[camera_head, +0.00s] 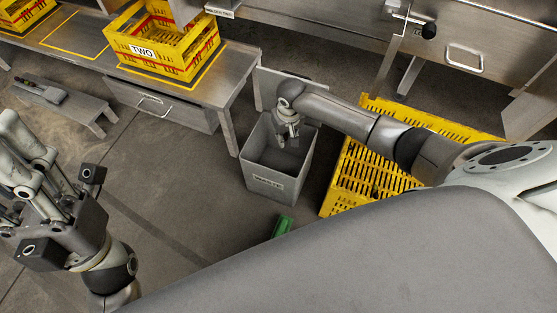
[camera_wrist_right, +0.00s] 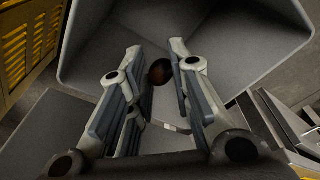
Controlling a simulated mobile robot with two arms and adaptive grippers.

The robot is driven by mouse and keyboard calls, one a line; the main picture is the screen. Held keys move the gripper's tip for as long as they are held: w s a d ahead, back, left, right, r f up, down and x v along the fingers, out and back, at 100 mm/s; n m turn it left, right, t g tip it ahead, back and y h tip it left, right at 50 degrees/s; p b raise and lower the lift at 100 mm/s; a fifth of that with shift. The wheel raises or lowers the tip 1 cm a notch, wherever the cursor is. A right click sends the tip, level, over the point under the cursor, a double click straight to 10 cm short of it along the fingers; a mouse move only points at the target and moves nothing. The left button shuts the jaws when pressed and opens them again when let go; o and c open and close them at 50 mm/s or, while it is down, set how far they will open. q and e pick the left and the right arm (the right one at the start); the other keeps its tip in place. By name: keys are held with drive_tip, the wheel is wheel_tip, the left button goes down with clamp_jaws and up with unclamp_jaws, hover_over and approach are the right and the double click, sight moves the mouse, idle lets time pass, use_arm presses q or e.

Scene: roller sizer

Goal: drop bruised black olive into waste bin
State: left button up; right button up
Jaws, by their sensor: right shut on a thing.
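The grey waste bin (camera_head: 272,186) stands on the floor in the middle of the head view, with a label on its front. My right gripper (camera_head: 287,137) points down over the bin's opening. The bin's grey inner wall (camera_wrist_right: 120,30) fills the background there. The olive is too small to make out in the head view. My left gripper (camera_head: 28,163) is at the left edge, its fingers apart and empty.
A yellow slotted crate (camera_head: 345,185) stands right of the bin. A yellow crate marked TWO (camera_head: 170,62) sits on the metal bench (camera_head: 232,82) at the back left. A small green object (camera_head: 283,226) lies on the floor in front of the bin. A low stool (camera_head: 85,104) stands at left.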

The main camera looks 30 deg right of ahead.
drive_tip(key=shift+f, duration=0.15)
drive_tip(key=o, duration=0.7)
drive_tip(key=shift+o, duration=0.2)
wheel_tip(320, 180, up, 12)
drive_tip(key=s, duration=0.1)
drive_tip(key=shift+s, duration=0.25)
drive_tip(key=shift+a, duration=0.1)
idle(0.3)
